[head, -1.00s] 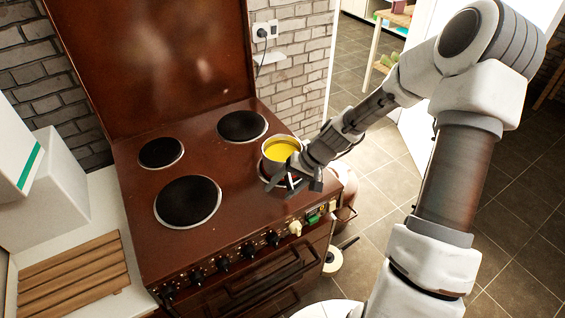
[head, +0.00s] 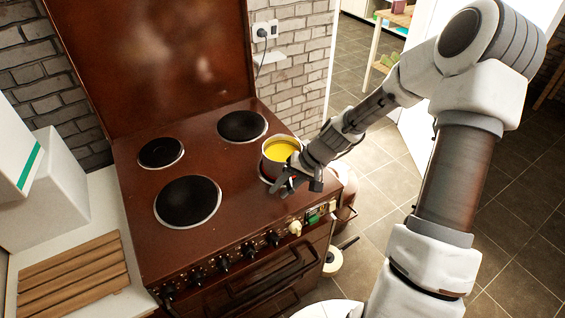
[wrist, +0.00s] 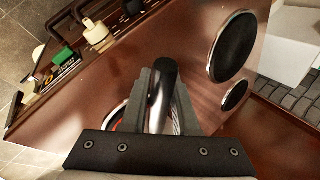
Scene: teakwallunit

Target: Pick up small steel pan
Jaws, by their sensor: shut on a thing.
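The small steel pan (head: 268,164) holds something yellow and sits at the right front of the brown stove, over the burner there. My gripper (head: 287,184) is at the pan's near side, low beside its wall. In the wrist view my gripper (wrist: 161,92) is shut on the pan's handle (wrist: 163,80), a dark-ended steel bar between the two fingers. Most of the pan's body is hidden in the wrist view. I cannot tell whether the pan is clear of the burner.
The stove top (head: 232,185) has several other bare black burners. A row of knobs (head: 248,247) runs along its front edge. The raised brown lid (head: 150,60) stands behind. A slatted wooden board (head: 75,280) lies on the counter at left. Tiled floor is open at right.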

